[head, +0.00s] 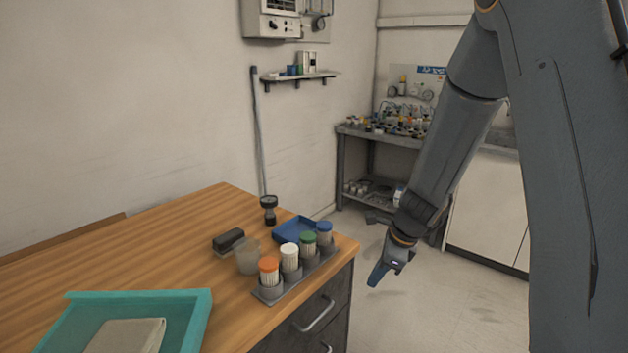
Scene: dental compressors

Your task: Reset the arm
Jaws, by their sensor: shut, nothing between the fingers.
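My gripper (379,273) is shut and empty at the end of my arm (452,140). It points down and to the left. In the head view it appears over the open floor, just right of the wooden cabinet's right corner. It is apart from the things on the cabinet top.
The wooden-topped cabinet (150,245) carries a teal tray (195,310), a rack (270,293) of capped bottles, a blue tray (290,232), a clear cup (248,256) and a dark block (228,241). A cluttered bench (350,131) stands behind. Free floor (430,300) lies right of the cabinet.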

